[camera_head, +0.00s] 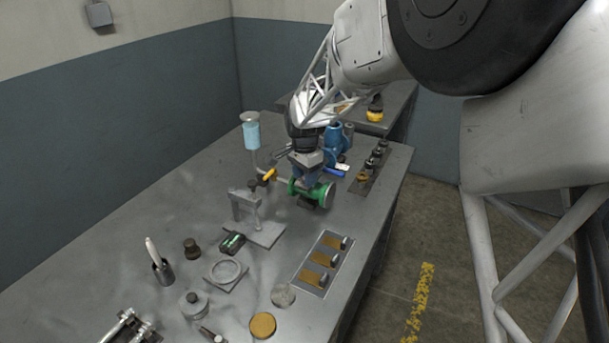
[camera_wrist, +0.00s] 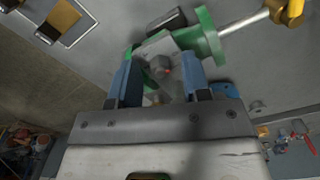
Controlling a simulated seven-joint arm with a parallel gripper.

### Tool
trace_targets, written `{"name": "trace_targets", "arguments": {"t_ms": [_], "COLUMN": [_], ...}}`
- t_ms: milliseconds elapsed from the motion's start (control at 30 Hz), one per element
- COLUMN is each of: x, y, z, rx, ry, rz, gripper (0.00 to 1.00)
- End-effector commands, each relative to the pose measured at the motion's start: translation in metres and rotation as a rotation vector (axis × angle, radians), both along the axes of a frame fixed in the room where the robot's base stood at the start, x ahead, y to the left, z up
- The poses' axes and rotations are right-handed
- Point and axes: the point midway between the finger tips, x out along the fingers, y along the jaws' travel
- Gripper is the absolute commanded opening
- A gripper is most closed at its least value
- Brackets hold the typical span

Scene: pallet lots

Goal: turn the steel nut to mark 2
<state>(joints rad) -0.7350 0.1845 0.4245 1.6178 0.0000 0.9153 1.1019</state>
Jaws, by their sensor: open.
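My gripper (camera_wrist: 160,68) is open, with one blue finger on each side of the nut and visible gaps. In the head view my gripper (camera_head: 306,178) points down over the fitting and hides the nut. I cannot make out any numbered marks.
The grey bench (camera_head: 170,215) holds a clamp stand (camera_head: 246,210) left of the fitting and a panel with brass plates (camera_head: 322,262) in front. A yellow-handled part (camera_head: 268,174) and a blue pump-like body (camera_head: 334,138) are close to my gripper. The bench's left side is clear.

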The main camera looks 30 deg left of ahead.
Motion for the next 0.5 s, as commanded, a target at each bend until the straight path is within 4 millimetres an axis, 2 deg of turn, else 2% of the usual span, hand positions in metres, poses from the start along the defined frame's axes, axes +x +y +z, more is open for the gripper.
{"name": "trace_targets", "arguments": {"t_ms": [233,500], "x": [0.0,0.0], "y": [0.0,0.0001], "z": [0.0,0.0002], "rx": [0.0,0.0], "ry": [0.0,0.0], "rz": [0.0,0.0], "gripper": [0.42,0.01]}}
